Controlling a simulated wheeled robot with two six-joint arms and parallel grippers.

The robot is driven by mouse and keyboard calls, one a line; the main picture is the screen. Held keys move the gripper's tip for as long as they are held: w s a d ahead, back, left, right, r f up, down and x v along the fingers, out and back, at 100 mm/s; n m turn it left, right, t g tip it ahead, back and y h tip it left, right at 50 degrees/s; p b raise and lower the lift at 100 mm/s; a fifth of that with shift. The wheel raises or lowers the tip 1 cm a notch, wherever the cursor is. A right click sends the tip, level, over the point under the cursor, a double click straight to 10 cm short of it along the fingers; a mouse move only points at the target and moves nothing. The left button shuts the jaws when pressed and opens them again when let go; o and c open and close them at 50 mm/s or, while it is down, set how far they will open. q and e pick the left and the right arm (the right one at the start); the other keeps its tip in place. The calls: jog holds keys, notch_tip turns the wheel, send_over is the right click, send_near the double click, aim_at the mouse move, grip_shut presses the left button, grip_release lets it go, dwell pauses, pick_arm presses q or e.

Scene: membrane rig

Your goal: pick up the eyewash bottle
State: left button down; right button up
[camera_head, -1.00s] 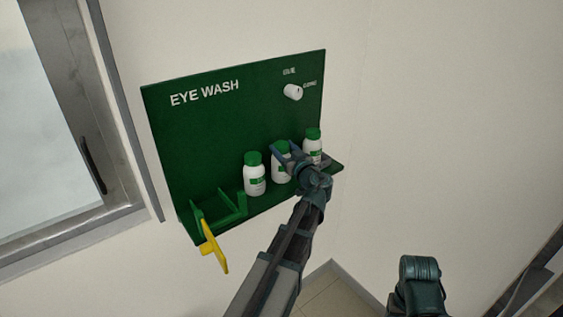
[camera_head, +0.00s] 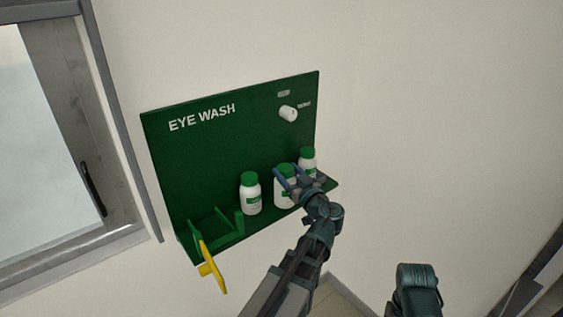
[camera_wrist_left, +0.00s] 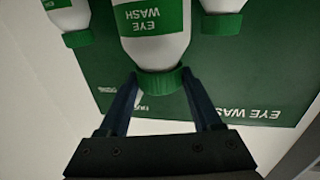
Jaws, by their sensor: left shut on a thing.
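Three white eyewash bottles with green caps and green labels stand in a row at the shelf of the green EYE WASH board (camera_head: 205,155). My left gripper (camera_head: 289,178) is at the middle bottle (camera_head: 285,197), with its fingers around the green cap. In the left wrist view this bottle (camera_wrist_left: 155,45) appears upside down, its cap between the two blue fingers of the gripper (camera_wrist_left: 160,85), which is shut on it. Whether its base touches the shelf is hidden. The left bottle (camera_head: 250,199) and the right bottle (camera_head: 308,160) are close beside it. My right gripper is not in view.
A white knob (camera_head: 288,113) sticks out at the upper right. A grey-framed window (camera_head: 90,180) is at the left. The wall right of the board is bare.

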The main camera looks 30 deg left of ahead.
pick_arm(q)
jog(key=s+v, duration=0.1)
jog(key=v, duration=0.6)
jog(key=shift+a+r, duration=0.25)
jog(key=shift+r, duration=0.1)
jog(key=shift+f, duration=0.1)
